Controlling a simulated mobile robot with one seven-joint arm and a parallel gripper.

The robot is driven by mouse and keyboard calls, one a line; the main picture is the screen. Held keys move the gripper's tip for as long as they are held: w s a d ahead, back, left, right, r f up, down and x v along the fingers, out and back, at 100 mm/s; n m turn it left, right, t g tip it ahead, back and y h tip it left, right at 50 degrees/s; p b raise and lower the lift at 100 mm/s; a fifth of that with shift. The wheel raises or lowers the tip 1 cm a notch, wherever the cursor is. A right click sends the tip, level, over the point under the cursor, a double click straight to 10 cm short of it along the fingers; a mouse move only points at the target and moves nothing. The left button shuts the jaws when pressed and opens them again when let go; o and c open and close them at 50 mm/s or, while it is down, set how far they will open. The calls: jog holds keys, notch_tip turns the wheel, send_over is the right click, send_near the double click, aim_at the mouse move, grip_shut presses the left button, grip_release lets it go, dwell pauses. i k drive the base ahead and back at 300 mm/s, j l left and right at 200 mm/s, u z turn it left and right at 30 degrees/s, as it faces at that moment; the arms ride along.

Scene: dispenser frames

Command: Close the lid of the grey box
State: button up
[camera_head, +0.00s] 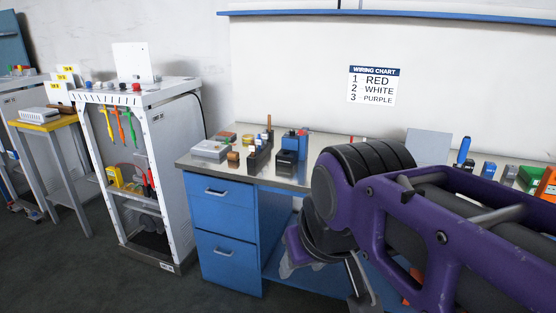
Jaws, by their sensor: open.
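A small, flat, light grey box (210,150) lies on the left end of the workbench top. Its top looks flat, but it is too small to tell whether it has a lid. A plain grey panel (428,146) stands upright on the bench further right, behind my arm. It looks like a raised lid, but whatever is below it is hidden by my arm. My gripper (325,276) hangs low in front of the bench, pointing down. It is open, apart from both the box and the panel, and partly cut off by the lower edge.
The workbench (312,186) has blue drawers (226,210) at its left. Black holders (259,157) and a blue-and-black item (291,148) stand beside the small box. Tools, including a blue-handled one (463,150), crowd the right end.

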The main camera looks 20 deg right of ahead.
aim_at(426, 147)
jog(key=z, duration=1.3)
jog(key=i+j+z, duration=0.15)
jog(key=i+l, duration=0.05)
jog(key=i, duration=0.05)
